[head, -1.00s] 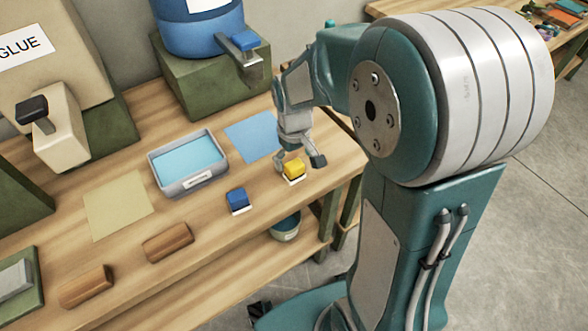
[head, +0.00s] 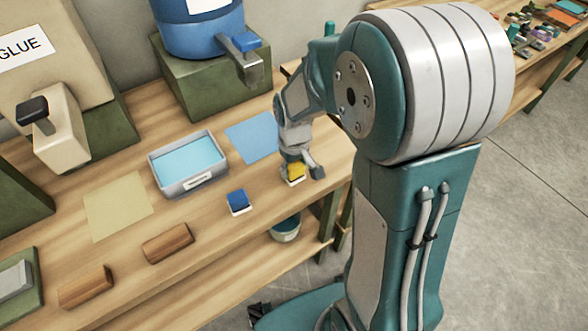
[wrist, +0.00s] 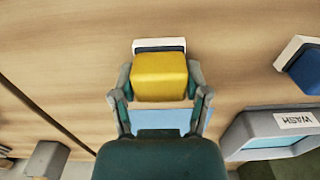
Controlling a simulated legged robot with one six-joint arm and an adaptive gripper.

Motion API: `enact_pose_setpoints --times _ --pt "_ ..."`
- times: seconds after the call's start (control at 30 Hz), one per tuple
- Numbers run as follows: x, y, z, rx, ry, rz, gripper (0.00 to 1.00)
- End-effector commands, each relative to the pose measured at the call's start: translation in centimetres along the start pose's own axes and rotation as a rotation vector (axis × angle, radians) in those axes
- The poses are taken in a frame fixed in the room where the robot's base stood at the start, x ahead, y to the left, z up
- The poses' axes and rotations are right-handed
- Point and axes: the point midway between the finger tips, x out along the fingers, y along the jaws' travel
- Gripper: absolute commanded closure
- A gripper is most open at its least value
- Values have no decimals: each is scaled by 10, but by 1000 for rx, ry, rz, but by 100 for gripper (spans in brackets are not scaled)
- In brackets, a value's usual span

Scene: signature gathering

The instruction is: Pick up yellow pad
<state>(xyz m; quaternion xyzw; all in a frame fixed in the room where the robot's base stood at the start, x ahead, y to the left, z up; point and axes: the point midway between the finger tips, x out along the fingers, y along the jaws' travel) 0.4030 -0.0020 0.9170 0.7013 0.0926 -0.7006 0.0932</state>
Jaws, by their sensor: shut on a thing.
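The yellow pad (head: 295,169), a small block on a white base, is at the right part of the workbench. My gripper (head: 297,173) is low over it and shut on it. In the wrist view the yellow pad (wrist: 160,76) sits between my two fingers, one on each side. Its white base shows at the top. I cannot tell whether the base touches the table. The far sides of the pad are hidden by my fingers in the head view.
A blue pad (head: 239,202) stands to the left. A grey WASH tray (head: 187,184) with light blue liquid is behind it. A blue sheet (head: 250,136), a yellow sheet (head: 115,206) and two wooden blocks (head: 168,242) lie on the bench. A barrel with a tap (head: 203,28) stands at the back.

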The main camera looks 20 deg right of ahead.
Motion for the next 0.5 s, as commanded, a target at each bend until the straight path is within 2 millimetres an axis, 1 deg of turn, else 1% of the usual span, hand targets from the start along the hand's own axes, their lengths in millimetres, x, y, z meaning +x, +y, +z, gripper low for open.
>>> enact_pose_setpoints --times 0.17,0.27,0.37,0.5 --pt "-5 0 0 0 -2 -1 80" --pt "-15 0 0 0 1 0 80" --pt "-32 0 0 0 3 1 80" --pt "-53 -5 18 0 4 1 80"
